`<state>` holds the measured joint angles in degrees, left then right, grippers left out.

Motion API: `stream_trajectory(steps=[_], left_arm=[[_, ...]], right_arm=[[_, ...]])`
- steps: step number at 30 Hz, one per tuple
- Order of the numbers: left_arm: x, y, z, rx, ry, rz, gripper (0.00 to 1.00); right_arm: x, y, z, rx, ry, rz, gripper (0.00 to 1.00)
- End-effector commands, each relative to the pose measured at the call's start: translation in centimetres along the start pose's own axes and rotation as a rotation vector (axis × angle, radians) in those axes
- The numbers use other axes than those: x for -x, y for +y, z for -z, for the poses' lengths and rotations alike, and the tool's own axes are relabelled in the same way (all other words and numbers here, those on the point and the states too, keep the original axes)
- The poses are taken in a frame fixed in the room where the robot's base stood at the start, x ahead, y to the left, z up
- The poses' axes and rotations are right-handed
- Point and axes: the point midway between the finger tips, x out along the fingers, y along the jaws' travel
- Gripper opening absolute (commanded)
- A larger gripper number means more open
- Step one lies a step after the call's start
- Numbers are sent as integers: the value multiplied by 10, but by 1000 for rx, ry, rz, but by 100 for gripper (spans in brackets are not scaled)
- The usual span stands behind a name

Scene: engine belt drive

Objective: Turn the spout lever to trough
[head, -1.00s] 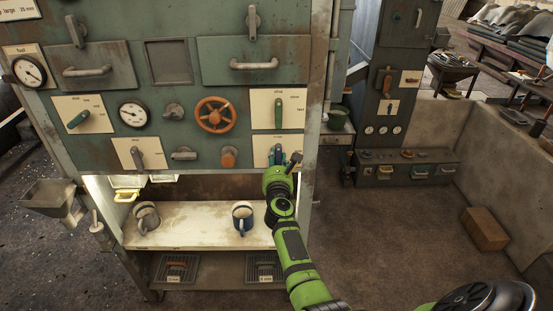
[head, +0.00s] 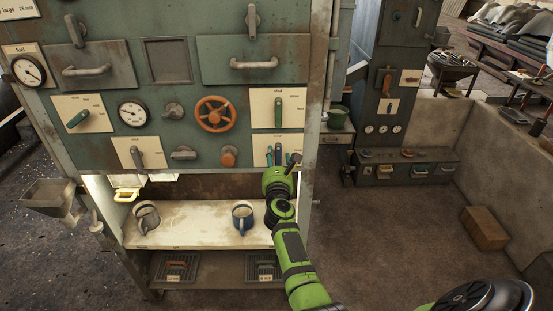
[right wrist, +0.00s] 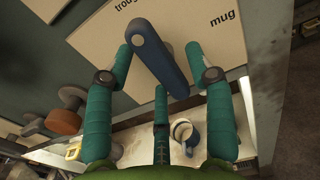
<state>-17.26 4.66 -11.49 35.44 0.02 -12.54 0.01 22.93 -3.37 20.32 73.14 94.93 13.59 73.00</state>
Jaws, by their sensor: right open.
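The spout lever (right wrist: 158,55) is a dark blue bar on a cream label plate. In the right wrist view it slants from upper left to a rounded lower end. The word "trough" is at its left and "mug" at its right, both partly cut or small. My right gripper (right wrist: 159,52) is open, with teal fingers on both sides of the lever and a third finger below. I see no clear grip on it. In the head view my right gripper (head: 283,157) is at the plate (head: 290,140) at the panel's lower right and largely hides the lever.
An enamel mug (head: 242,217) stands on the pale shelf (head: 190,228) below, with a grey mug (head: 146,216) further left. An orange knob (head: 229,158) and an orange handwheel (head: 212,114) are left of the plate.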

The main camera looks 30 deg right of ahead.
Motion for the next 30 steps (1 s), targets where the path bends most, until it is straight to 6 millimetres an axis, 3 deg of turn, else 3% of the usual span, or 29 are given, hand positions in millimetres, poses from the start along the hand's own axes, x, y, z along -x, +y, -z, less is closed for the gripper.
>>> stream_trajectory(steps=[9, 15, 30], left_arm=[[0, 1, 1, 1, 2, -1, 31], [0, 1, 2, 1, 2, -1, 31], [0, 1, 2, 0, 2, -1, 31]], right_arm=[[46, -1, 0, 0, 0, 2, 54], [66, -1, 0, 3, -1, 1, 54], [69, -1, -1, 2, -2, 1, 54]])
